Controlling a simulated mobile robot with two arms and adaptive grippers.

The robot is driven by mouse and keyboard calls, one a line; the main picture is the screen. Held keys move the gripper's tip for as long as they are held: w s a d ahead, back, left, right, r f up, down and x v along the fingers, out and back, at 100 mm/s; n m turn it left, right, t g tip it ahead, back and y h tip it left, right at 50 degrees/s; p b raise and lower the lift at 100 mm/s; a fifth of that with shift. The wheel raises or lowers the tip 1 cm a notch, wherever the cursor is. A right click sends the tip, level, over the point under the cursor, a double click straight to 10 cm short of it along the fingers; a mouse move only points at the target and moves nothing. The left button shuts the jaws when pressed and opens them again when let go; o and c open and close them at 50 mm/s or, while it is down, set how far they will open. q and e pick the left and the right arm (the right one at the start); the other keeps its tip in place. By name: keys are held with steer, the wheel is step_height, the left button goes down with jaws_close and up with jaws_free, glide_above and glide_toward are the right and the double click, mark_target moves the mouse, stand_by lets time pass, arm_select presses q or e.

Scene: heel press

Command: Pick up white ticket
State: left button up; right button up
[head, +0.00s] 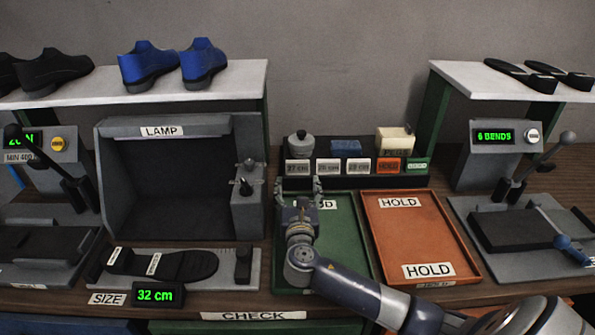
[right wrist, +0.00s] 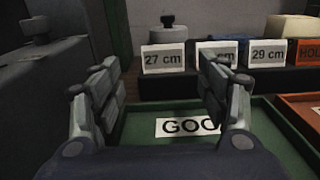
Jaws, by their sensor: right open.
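White tickets stand upright in a black rack (head: 345,182) at the back of the bench: the 27 cm ticket (head: 298,167), a middle ticket (head: 329,166) and the 29 cm ticket (head: 359,165). In the right wrist view the 27 cm ticket (right wrist: 164,58) lies between the fingers' lines, beyond them. The middle ticket (right wrist: 217,50) is partly hidden by the right-hand finger, and the 29 cm ticket (right wrist: 267,53) is clear. My right gripper (head: 302,184) is open and empty, over the back of the green tray, just in front of the rack. My left gripper is out of view.
The green tray (head: 345,240) has a GOOD label (right wrist: 187,127). An orange HOLD tray (head: 415,235) lies to its right. The lamp box (head: 115,190) stands close on the left. An orange ticket (head: 389,165) and a green ticket (head: 417,166) fill the rack's right end.

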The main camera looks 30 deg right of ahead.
mark_target(298, 161)
steer(key=x, duration=0.3)
steer(key=shift+w+d+r, duration=0.1)
steer(key=shift+d+r, duration=0.05)
steer(key=shift+r, duration=0.2)
steer(key=shift+w+d+f, duration=0.2)
steer(key=shift+w+d, duration=0.15)
steer(key=shift+w, duration=0.2)
steer(key=shift+p+x, duration=0.55)
steer(key=shift+x, duration=2.05)
steer(key=shift+s+d, duration=0.1)
steer(key=shift+d, duration=0.05)
steer(key=c, duration=0.5)
